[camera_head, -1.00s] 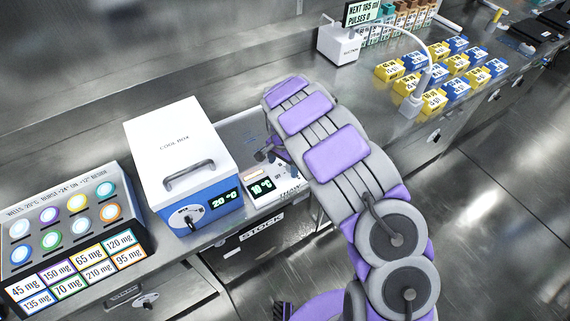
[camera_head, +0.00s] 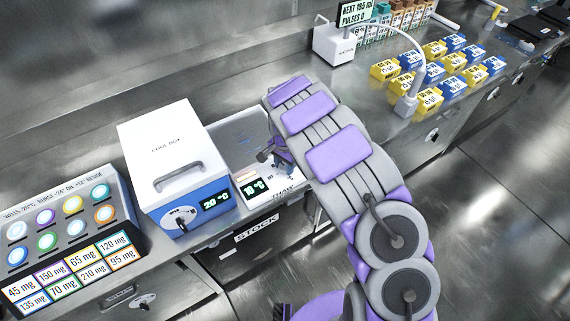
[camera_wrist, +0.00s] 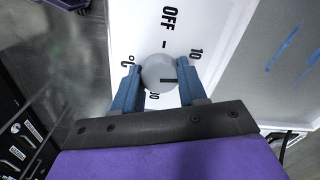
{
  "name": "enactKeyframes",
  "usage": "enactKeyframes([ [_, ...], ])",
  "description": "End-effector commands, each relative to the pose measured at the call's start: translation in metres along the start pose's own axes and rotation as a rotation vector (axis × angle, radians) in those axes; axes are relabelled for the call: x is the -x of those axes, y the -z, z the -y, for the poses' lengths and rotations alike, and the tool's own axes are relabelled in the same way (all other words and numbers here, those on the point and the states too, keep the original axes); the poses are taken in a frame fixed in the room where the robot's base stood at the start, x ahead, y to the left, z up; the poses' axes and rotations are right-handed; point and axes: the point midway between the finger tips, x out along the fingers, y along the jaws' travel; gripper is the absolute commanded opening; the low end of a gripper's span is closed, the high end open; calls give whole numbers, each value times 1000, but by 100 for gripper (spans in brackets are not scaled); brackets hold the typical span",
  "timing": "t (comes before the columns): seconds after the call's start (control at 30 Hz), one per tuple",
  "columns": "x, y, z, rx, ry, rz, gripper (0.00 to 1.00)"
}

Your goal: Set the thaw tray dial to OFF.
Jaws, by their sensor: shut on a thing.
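The thaw tray (camera_head: 232,137) is a pale tray on the counter, right of the cool box, with a lit 10 °C display (camera_head: 257,188) at its front. In the wrist view its dial (camera_wrist: 157,71) is a round grey knob on a white panel. OFF is printed above the knob, 10 to its right, and a partly covered number below. In the head view my gripper (camera_head: 271,153) is over the tray's front, and the dial is hidden.
The white and blue cool box (camera_head: 173,150) stands close on the left, its display at 20 °C. A panel of coloured round buttons (camera_head: 62,222) lies further left. Yellow and blue boxes (camera_head: 435,72) and a white device (camera_head: 338,45) are at the back right.

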Motion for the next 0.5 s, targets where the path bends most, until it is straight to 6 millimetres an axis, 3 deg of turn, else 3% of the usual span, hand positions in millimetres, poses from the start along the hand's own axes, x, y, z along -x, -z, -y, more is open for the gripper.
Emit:
enactKeyframes([
  [0.5,2,2,0,49,-1,-8,11],
])
